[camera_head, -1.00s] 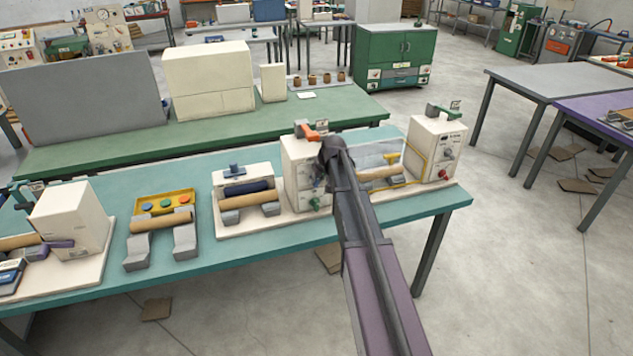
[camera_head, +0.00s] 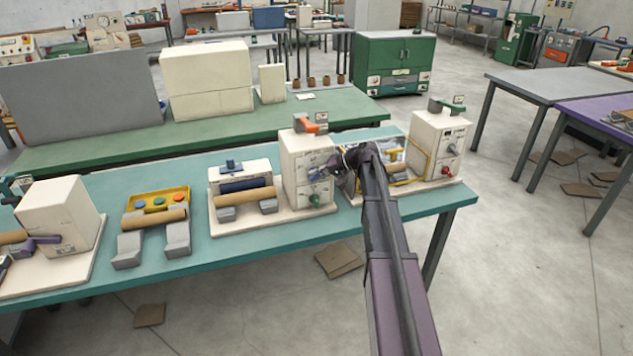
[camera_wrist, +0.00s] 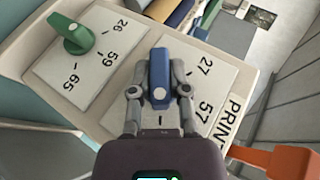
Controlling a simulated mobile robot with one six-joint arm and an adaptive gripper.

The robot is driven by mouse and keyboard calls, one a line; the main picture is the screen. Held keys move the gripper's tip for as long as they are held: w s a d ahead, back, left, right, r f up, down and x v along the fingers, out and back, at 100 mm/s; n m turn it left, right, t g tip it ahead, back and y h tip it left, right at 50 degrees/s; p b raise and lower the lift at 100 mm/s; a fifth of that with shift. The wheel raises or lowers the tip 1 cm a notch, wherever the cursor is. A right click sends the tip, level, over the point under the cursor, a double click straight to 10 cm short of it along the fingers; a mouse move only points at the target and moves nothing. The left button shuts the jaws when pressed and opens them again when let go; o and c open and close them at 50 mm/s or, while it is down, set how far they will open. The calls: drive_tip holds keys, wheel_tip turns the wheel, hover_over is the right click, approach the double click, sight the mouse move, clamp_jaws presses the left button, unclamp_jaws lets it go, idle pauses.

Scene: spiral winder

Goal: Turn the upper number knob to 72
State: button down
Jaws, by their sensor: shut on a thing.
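The upper number knob is blue (camera_wrist: 159,75) and sits on a white dial plate (camera_wrist: 212,72) in the wrist view. My gripper (camera_wrist: 160,85) has one finger on each side of it and is shut on it. The marks 27 and 57 show to the knob's right; 72 is not visible, and my gripper hides part of the plate. A green lower knob (camera_wrist: 74,38) sits on a separate plate with 26, 59 and 65. In the head view, my gripper (camera_head: 328,170) is at the front panel of the cream machine (camera_head: 303,165), above its green knob (camera_head: 315,200).
An orange lever (camera_wrist: 275,158) stands close by, near the PRINT label (camera_wrist: 229,122). Another cream machine with a yellow frame (camera_head: 435,145) stands to the right on the teal table (camera_head: 270,240). A unit with a brown roll (camera_head: 246,197) stands to the left.

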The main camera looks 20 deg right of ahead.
drive_tip(key=shift+w+r+y, duration=0.1)
drive_tip(key=shift+w+y, duration=0.15)
drive_tip(key=shift+y, duration=0.15)
drive_tip(key=c, duration=0.6)
unclamp_jaws()
drive_tip(key=shift+s, duration=0.1)
drive_tip(key=shift+h, duration=0.3)
